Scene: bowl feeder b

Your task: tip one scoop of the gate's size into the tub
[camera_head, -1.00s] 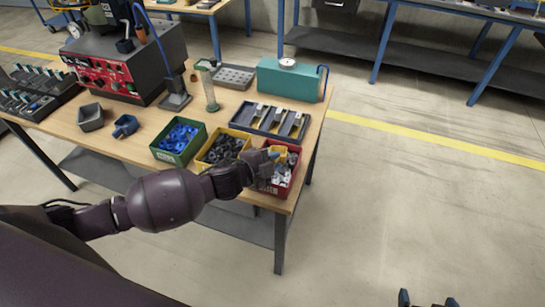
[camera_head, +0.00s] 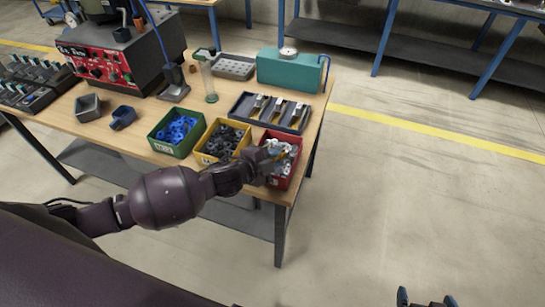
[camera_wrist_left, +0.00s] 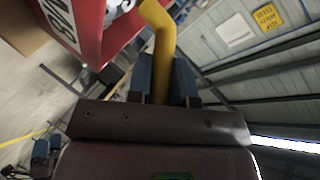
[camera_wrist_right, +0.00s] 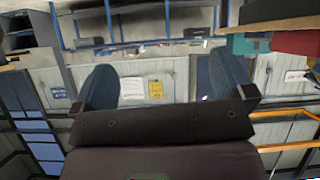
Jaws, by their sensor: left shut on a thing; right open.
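My left gripper (camera_head: 268,163) is at the red bin (camera_head: 292,138), over its left side. It is shut on a yellow handle, seen between its fingers in the left wrist view (camera_wrist_left: 163,45). The scoop's bowl and its contents cannot be made out. The red bin holds light grey parts, and its labelled wall fills the upper left of the left wrist view (camera_wrist_left: 92,30). A grey tub (camera_head: 88,107) and a blue tub (camera_head: 122,118) stand at the left of the table. My right gripper (camera_head: 427,300) is open and empty, away from the table; its spread fingers show in the right wrist view (camera_wrist_right: 155,88).
A yellow bin (camera_head: 213,128) of dark parts and a green bin (camera_head: 160,145) of blue parts stand left of the red bin. Behind are a dark slotted tray (camera_head: 243,106), a teal box (camera_head: 290,70), a clear tube (camera_head: 208,80) and a red-fronted machine (camera_head: 95,68).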

